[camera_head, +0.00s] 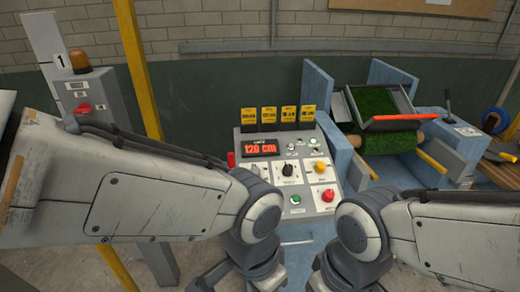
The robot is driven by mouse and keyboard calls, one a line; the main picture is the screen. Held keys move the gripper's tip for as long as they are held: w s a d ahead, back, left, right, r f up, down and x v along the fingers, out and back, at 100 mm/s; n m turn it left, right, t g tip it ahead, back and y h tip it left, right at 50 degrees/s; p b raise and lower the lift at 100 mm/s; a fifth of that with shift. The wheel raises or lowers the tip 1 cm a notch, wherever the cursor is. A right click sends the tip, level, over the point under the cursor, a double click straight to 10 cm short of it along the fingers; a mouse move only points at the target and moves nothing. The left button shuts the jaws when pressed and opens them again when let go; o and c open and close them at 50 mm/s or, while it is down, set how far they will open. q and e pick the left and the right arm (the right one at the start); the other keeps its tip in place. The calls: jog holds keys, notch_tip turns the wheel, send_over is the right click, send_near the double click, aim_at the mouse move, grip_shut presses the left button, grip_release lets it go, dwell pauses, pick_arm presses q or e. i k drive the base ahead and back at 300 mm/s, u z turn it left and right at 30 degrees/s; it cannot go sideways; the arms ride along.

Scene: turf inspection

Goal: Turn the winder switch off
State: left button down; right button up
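A grey control panel (245,147) stands in the middle, with a red display reading 120 cm (262,147). It carries a black rotary knob (288,170), a yellow knob (320,167), a red knob (328,195) and a green button (295,199). The labels are too small to read, so I cannot tell which is the winder switch. My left gripper (240,281) and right gripper (320,280) are low at the bottom edge, below and in front of the panel, apart from its controls. Their fingertips are partly cut off. My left forearm hides the panel's lower left.
A post marked 1 (60,58) with an orange beacon (78,60) and a red switch (84,108) stands at left beside a yellow pole (139,60). At right, a blue machine (320,90) holds a green turf roll (385,142). A lever (449,105) stands farther right.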

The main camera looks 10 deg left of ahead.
aim_at(327, 197)
jog(key=u, duration=0.3)
jog(key=k, duration=0.6)
jog(key=u, duration=0.85)
jog(key=i, duration=1.05)
jog(key=z, duration=0.7)
